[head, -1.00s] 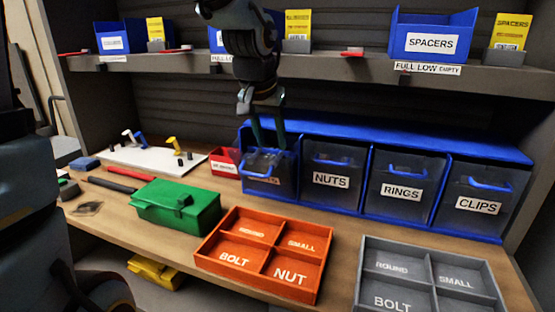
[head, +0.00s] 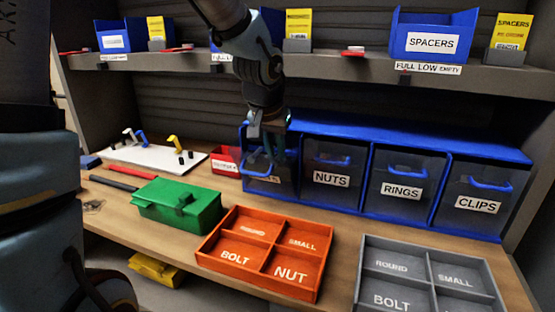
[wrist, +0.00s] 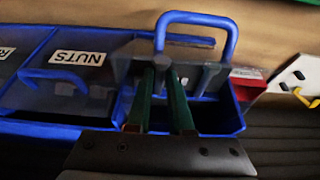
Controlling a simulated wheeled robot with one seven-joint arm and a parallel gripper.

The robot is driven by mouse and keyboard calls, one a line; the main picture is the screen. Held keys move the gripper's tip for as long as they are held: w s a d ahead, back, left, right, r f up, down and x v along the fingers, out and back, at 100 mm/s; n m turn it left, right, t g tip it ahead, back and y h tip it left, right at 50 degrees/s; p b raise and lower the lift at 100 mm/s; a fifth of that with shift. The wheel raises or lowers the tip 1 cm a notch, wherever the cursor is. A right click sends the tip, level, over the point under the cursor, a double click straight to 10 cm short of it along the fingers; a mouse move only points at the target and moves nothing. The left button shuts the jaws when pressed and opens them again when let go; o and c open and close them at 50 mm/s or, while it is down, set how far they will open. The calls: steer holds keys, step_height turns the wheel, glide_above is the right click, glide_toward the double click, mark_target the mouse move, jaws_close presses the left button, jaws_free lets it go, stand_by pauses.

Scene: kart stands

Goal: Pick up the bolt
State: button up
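My gripper (head: 279,158) is at the opened leftmost blue bin (head: 262,185), whose label is partly hidden. In the wrist view, my gripper's two green fingers (wrist: 166,80) stand close together with a narrow gap, reaching over the bin (wrist: 222,122). A small round grey piece, which looks like the bolt (wrist: 165,63), sits between the fingertips and seems to touch both. Its lower part is hidden. The bin's blue handle (wrist: 197,18) is just beyond the tips. In the head view the bolt is too small and dark to make out.
Bins labelled NUTS (head: 332,178), RINGS (head: 401,190) and CLIPS (head: 479,204) stand to the right. An orange divided tray (head: 207,250), a grey divided tray (head: 362,275) and a green box (head: 178,205) are in front. A shelf (head: 330,62) runs above the bins, close to my arm.

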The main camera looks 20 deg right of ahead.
jaws_close()
stand_by(0.9)
